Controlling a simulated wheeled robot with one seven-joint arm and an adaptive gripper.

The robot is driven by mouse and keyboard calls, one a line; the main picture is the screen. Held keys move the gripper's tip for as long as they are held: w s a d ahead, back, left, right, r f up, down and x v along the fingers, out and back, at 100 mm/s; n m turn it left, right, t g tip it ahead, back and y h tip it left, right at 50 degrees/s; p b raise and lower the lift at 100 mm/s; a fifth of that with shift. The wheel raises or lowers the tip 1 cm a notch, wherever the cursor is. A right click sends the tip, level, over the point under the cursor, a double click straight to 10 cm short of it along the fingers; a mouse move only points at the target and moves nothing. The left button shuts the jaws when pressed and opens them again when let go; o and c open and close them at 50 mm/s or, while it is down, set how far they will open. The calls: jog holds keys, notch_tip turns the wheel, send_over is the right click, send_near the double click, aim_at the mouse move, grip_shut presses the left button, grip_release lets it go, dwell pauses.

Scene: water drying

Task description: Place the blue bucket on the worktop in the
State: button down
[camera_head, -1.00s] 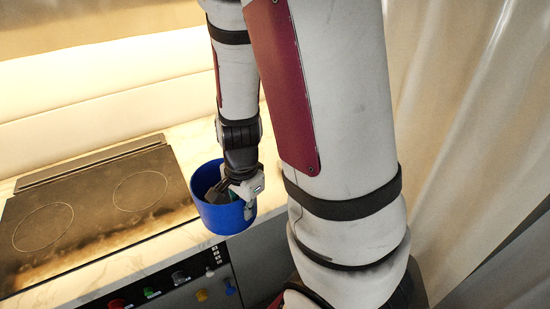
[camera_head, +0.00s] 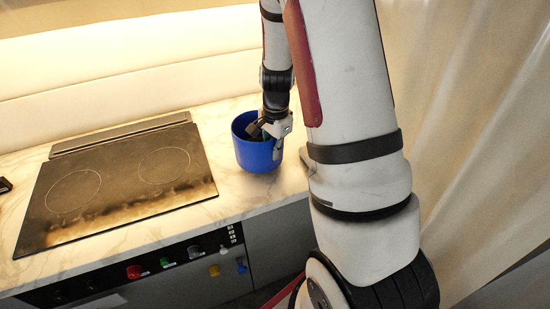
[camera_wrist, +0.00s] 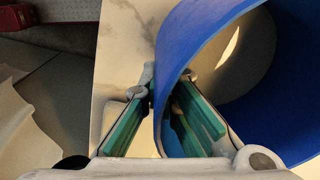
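The blue bucket (camera_head: 257,155) is upright over the worktop (camera_head: 232,197), right of the hob, in the head view. I cannot tell for sure whether its base touches the surface. My gripper (camera_head: 274,143) is shut on the bucket's wall at the right side of its rim. In the wrist view, the bucket (camera_wrist: 215,40) fills the upper right, and its wall passes between the two green-padded fingers of my gripper (camera_wrist: 157,95), one outside and one inside. The part of the bucket's inside that shows looks empty.
A black hob (camera_head: 118,180) with burnt marks lies left of the bucket. A control panel with coloured knobs (camera_head: 167,262) is on the cabinet front below. A small dark object (camera_head: 5,185) sits at the far left. A pale curtain (camera_head: 470,120) hangs at the right.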

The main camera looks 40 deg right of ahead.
aim_at(274, 166)
jog(key=shift+w+d+f, duration=0.2)
jog(key=shift+d+f, duration=0.1)
jog(key=shift+f+p, duration=0.5)
jog(key=shift+f, duration=1)
jog(key=shift+f, duration=0.15)
jog(key=c, duration=1.8)
grip_release()
